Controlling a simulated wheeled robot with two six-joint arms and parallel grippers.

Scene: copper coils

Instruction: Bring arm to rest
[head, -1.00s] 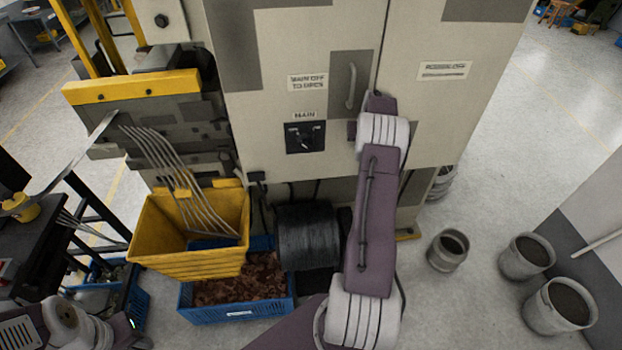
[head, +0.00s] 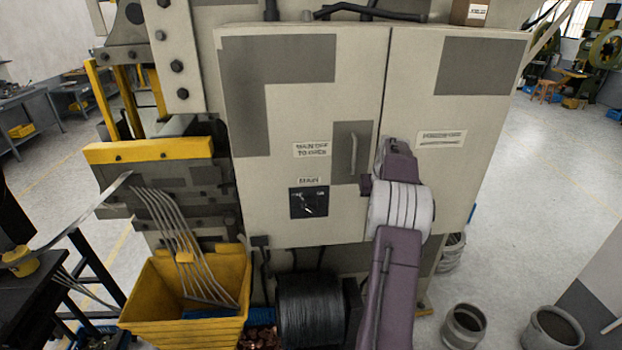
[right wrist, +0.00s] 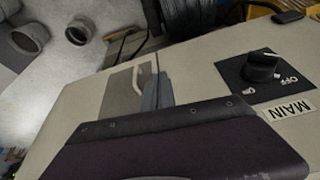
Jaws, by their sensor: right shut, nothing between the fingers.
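My right arm rises from the bottom of the head view in front of a beige cabinet (head: 285,110), its purple and white links partly covering the right door. In the right wrist view my right gripper (right wrist: 154,92) is shut and empty, with its grey fingers showing past the dark purple housing. The fingers appear in front of the cabinet's door handle (head: 353,155); I cannot tell whether they touch it. The black MAIN switch (head: 308,202) is left of the arm in the head view and also shows in the right wrist view (right wrist: 264,72). My left gripper is out of view.
A yellow bin (head: 190,295) with metal strips and a black coil (head: 310,310) sit at the cabinet's foot. Grey pots (head: 467,328) stand on the floor at right. A dark table (head: 40,275) is at left.

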